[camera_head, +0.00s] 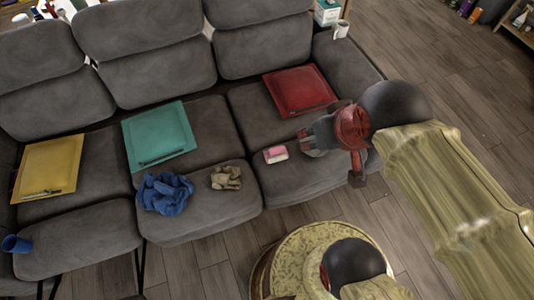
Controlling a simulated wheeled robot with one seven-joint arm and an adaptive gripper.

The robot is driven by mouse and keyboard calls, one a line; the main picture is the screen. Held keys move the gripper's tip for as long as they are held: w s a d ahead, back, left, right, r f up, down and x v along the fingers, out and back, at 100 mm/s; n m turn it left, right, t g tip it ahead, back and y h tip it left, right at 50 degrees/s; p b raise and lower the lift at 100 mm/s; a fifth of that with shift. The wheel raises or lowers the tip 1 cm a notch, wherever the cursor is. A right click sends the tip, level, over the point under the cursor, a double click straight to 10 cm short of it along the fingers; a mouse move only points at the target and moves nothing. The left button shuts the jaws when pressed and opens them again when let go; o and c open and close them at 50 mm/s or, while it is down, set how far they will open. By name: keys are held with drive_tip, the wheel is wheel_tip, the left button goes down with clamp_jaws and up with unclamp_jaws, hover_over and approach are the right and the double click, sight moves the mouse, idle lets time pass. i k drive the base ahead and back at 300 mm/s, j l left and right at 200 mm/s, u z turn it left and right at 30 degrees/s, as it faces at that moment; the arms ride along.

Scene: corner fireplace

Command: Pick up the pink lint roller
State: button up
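A small pink and white object (275,154), which looks like the pink lint roller, lies on the front of the sofa's right-hand seat cushion. My gripper (303,143) is just to its right, over the same cushion, with its fingers pointing left toward it. The fingers look spread apart with nothing between them. A small gap shows between the fingers and the pink object. The gripper's height above the cushion is hard to judge.
The grey sofa (215,215) also holds a red folder (300,88), a teal folder (160,130), a yellow folder (48,165), a crumpled blue cloth (165,192), a crumpled beige item (226,178) and a blue cup (17,243). A white mug (341,28) stands at the right armrest.

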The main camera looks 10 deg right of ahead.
sight(276, 151)
drive_tip(key=u, duration=2.75)
drive_tip(key=z, duration=2.75)
drive_tip(key=i+j+u, duration=0.35)
drive_tip(key=i+j, duration=0.15)
